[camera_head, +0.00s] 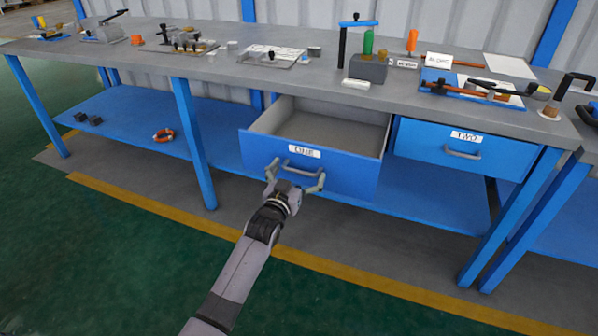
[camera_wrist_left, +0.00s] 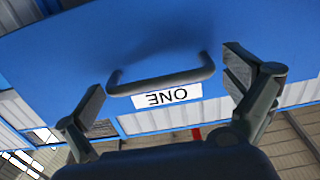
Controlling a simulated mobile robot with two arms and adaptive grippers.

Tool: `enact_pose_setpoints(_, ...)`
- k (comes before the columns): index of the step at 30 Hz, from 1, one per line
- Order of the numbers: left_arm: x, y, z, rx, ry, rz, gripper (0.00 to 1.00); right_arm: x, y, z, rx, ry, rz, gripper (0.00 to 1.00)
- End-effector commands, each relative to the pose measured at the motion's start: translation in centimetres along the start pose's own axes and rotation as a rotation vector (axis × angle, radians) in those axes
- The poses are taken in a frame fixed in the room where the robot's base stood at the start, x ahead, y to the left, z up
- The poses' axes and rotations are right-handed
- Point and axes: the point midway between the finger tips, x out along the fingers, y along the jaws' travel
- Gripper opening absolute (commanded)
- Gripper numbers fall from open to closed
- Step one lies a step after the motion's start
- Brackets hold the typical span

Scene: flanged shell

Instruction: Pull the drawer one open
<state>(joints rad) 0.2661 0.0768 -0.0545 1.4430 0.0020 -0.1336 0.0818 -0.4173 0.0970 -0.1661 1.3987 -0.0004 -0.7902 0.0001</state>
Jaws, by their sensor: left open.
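Drawer one (camera_head: 352,178) is a blue-fronted grey drawer under the workbench, with a label reading ONE. It stands pulled well out, and its empty grey inside shows from above. Its grey bar handle (camera_head: 300,169) also shows in the left wrist view (camera_wrist_left: 165,80), above the upside-down label (camera_wrist_left: 167,96). My left gripper (camera_head: 297,179) is open in front of the drawer. Its fingers (camera_wrist_left: 165,88) stand apart, one beyond each end of the handle; I cannot tell whether they touch it. My right gripper is not in view.
Drawer two (camera_head: 420,146) is shut, to the right. The workbench top (camera_head: 215,75) carries several tools and fixtures. Blue legs (camera_head: 195,145) stand left and right. The green floor in front is clear.

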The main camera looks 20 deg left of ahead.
Motion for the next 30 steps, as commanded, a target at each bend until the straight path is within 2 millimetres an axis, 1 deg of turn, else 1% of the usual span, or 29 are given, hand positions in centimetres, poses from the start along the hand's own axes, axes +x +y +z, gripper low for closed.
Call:
enact_pose_setpoints(5, -0.3, 0.1, 0.1, -0.003, -0.001, 0.001, 1.0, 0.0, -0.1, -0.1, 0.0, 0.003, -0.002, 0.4)
enact_pose_setpoints(8, -1.3, 0.1, 0.2, -0.003, -0.002, 0.001, 1.0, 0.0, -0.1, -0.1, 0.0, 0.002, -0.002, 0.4)
enact_pose_setpoints(11, -3.0, 0.1, 0.2, -0.003, -0.003, 0.001, 1.0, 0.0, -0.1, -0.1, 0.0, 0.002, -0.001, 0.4)
enact_pose_setpoints(18, -8.3, 0.0, 0.2, -0.001, -0.003, 0.0, 1.0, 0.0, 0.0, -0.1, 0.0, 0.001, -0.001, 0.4)
enact_pose_setpoints(21, -10.0, 0.0, 0.1, -0.001, -0.002, 0.0, 1.0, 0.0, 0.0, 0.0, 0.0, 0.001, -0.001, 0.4)
enact_pose_setpoints(25, -11.4, -0.1, 0.1, 0.0, -0.002, 0.0, 1.0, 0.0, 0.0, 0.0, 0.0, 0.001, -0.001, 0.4)
enact_pose_setpoints(30, -12.1, -0.1, 0.1, 0.0, -0.001, 0.0, 1.0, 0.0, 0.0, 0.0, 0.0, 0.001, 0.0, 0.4)
